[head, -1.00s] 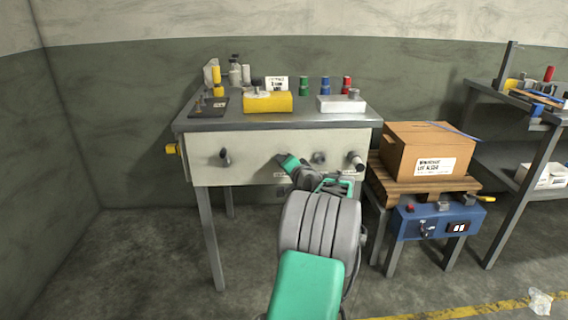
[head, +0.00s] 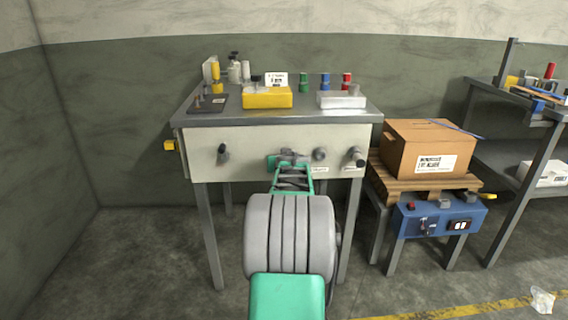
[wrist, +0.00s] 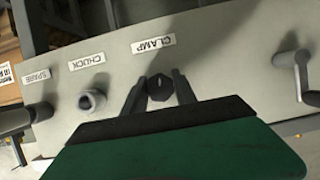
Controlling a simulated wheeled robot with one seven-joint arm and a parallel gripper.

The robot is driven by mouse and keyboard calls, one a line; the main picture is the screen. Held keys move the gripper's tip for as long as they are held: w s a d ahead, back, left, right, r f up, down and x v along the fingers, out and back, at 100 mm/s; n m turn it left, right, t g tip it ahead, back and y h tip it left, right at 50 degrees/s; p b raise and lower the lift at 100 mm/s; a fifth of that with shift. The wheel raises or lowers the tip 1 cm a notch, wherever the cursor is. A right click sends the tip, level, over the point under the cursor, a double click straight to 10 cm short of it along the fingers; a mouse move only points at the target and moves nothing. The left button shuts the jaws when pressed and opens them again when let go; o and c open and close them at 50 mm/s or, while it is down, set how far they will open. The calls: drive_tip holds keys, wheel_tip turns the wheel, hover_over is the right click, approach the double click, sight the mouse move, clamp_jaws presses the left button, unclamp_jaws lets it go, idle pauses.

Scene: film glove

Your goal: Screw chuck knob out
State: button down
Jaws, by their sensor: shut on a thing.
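The chuck knob (wrist: 92,101), a round grey knob with a dark centre, sits beside the CHUCK label (wrist: 87,62) on the bench's pale front panel. It also shows in the head view (head: 319,154), just right of my gripper (head: 288,158). My gripper (wrist: 160,90) is not on it. Its fingers are shut on a dark, faceted knob (wrist: 159,87) beside the CLAMP label (wrist: 153,42). The clamp knob still stands at the panel. In the head view my gripper largely hides it.
A crank handle (head: 222,154) sticks out at the panel's left, and another dark-ended handle (head: 357,157) at its right. A yellow box (head: 267,98) and a pale block (head: 342,100) stand on the bench top. A cardboard box (head: 428,148) is at the right.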

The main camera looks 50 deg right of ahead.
drive_tip(key=n+g+h+b, duration=0.1)
drive_tip(key=n, duration=0.1)
drive_tip(key=shift+w+n, duration=0.1)
drive_tip(key=shift+n, duration=0.2)
drive_tip(key=shift+n+g+h+b, duration=0.5)
drive_tip(key=shift+n+h, duration=0.3)
drive_tip(key=shift+n, duration=0.4)
drive_tip(key=n+h, duration=0.1)
drive_tip(key=n, duration=0.1)
drive_tip(key=n+g+h, duration=0.1)
drive_tip(key=n, duration=0.1)
drive_tip(key=shift+r+n+h, duration=0.15)
drive_tip(key=shift+n+h, duration=0.15)
drive_tip(key=shift+n, duration=0.1)
drive_tip(key=n+h+p, duration=0.1)
drive_tip(key=n+h, duration=0.1)
drive_tip(key=n, duration=0.3)
drive_tip(key=shift+r+n, duration=0.15)
drive_tip(key=shift+n, duration=0.15)
drive_tip(key=n+t+h+p, duration=0.1)
drive_tip(key=n+p, duration=0.1)
drive_tip(key=n, duration=0.1)
drive_tip(key=shift+r+n, duration=0.1)
drive_tip(key=shift+n, duration=0.2)
drive_tip(key=shift+n+t+h+p, duration=0.4)
drive_tip(key=shift+n+t+p, duration=0.5)
drive_tip(key=shift+n, duration=0.8)
